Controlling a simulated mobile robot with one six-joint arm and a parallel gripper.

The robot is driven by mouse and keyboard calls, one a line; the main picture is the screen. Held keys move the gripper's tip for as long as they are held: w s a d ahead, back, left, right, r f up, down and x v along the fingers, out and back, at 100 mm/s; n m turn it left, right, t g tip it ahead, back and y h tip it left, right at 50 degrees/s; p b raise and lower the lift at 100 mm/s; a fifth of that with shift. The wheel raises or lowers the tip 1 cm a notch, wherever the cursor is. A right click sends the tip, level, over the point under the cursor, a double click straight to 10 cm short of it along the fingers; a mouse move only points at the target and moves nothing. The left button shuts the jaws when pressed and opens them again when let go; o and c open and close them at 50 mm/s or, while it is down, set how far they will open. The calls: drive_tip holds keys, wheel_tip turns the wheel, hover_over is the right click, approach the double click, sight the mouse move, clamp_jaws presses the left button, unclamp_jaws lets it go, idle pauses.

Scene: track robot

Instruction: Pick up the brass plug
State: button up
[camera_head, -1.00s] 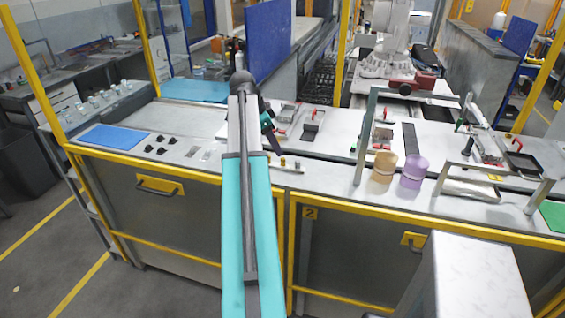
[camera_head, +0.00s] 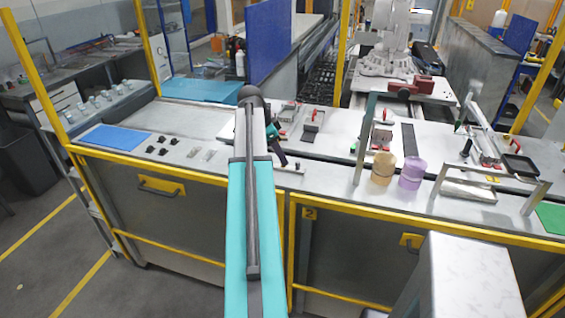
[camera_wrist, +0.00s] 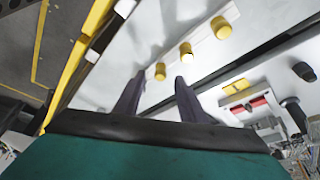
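In the wrist view, three brass-yellow cylindrical plugs stand in a row on a pale strip: a near plug (camera_wrist: 160,71), a middle plug (camera_wrist: 186,50) and a far plug (camera_wrist: 220,27). I cannot tell which one the task names. My gripper (camera_wrist: 160,78) is open and empty, with its two dark fingers apart. The near plug appears in the gap between the fingertips, beyond them; the frames do not show contact. In the head view my gripper (camera_head: 282,158) is low over the bench's front part, and my arm hides part of the strip.
Small fixtures with red handles (camera_head: 314,120) stand behind my gripper. A grey post (camera_head: 364,140), a tan cup (camera_head: 383,169) and a purple cup (camera_head: 412,173) stand to the right. A blue mat (camera_head: 115,137) lies at the left. A yellow rail (camera_head: 390,218) edges the bench front.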

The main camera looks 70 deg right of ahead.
drive_tip(key=shift+x, duration=0.9)
clamp_jaws()
